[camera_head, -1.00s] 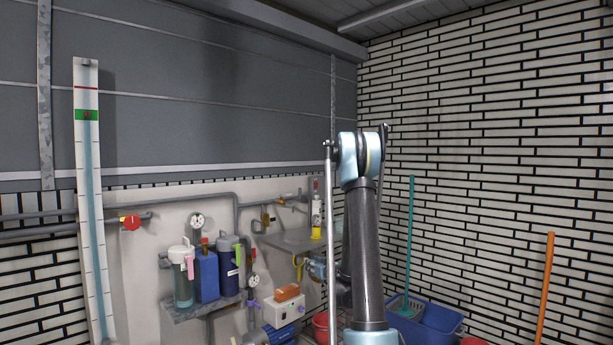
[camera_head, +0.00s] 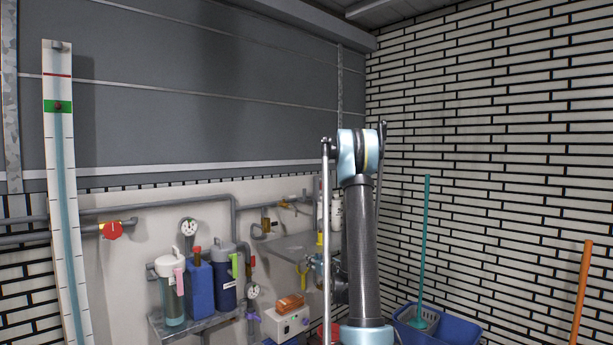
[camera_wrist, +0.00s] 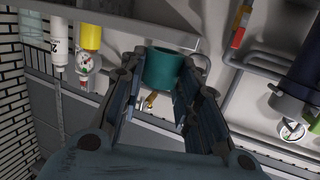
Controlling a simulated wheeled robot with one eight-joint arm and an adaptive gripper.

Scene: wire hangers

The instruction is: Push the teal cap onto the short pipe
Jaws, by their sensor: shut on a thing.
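The teal cap (camera_wrist: 165,70) is between the fingers of my gripper (camera_wrist: 166,82) in the wrist view. My gripper is shut on it, with a finger against each side. A small brass fitting (camera_wrist: 151,101) shows below the cap, between the fingers. In the head view my arm's links stand in front, and the gripper and cap are hidden. I cannot pick out for certain which of the pipes is the short pipe.
A shelf (camera_head: 195,323) holds filter housings and a blue canister (camera_head: 199,282). A red valve handle (camera_head: 112,230) sits on the left wall pipe. A white control box (camera_head: 286,322) stands beside my arm. A blue basket (camera_head: 455,331) and green mop (camera_head: 424,250) stand at right.

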